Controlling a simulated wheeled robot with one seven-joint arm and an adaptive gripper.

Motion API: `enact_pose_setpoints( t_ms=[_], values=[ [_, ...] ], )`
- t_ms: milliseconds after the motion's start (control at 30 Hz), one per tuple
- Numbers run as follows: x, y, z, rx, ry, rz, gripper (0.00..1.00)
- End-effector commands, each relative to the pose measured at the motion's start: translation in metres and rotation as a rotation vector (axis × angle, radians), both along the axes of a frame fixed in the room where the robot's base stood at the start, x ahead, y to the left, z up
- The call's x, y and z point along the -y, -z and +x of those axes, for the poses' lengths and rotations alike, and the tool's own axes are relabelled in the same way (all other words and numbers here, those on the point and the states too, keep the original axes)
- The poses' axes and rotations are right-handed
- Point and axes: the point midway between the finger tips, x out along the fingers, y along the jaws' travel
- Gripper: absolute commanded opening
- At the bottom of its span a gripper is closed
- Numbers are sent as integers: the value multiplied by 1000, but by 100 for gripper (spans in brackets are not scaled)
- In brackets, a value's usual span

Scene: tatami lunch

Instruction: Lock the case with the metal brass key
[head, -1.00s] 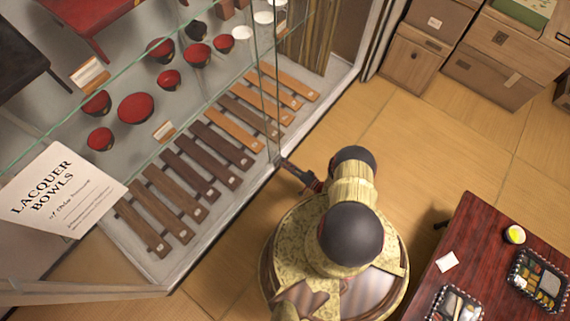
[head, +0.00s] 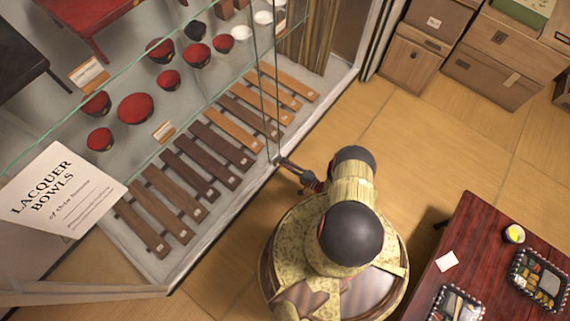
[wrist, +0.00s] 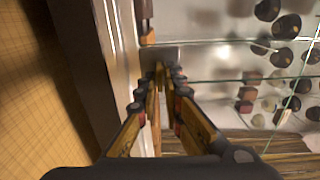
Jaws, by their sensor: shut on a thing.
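The glass display case (head: 165,291) fills the left of the head view, with lacquer bowls and wooden slats inside. My gripper (head: 284,162) reaches to the case's front edge, where the glass panes meet. In the wrist view my gripper (wrist: 160,72) has its fingers close together on something narrow, which I take to be the brass key; its shape is mostly hidden between the fingers. A small grey metal block (wrist: 161,53), perhaps the lock, sits right at the fingertips. I cannot tell whether the key is inside it.
A "Lacquer Bowls" sign (head: 62,190) stands at the case's left. A dark red table (head: 480,235) with lunch trays is at the lower right. Wooden boxes (head: 412,62) stand at the upper right. Tatami floor (head: 430,140) between them is clear.

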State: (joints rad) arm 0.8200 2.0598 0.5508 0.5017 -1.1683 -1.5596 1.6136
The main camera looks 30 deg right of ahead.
Motion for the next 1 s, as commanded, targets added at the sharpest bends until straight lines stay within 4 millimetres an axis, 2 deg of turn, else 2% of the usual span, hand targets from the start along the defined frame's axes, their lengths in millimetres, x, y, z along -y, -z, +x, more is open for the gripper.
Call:
enact_pose_setpoints(
  t_ms=[133, 167, 400, 767, 1000],
  values=[
    [0, 1, -1, -2, 2, 0, 0],
    [0, 1, -1, -2, 2, 0, 10],
    [0, 0, 0, -1, 1, 0, 23],
    [2, 0, -4, -1, 2, 0, 23],
    [13, 0, -32, -1, 5, 0, 23]
  ],
)
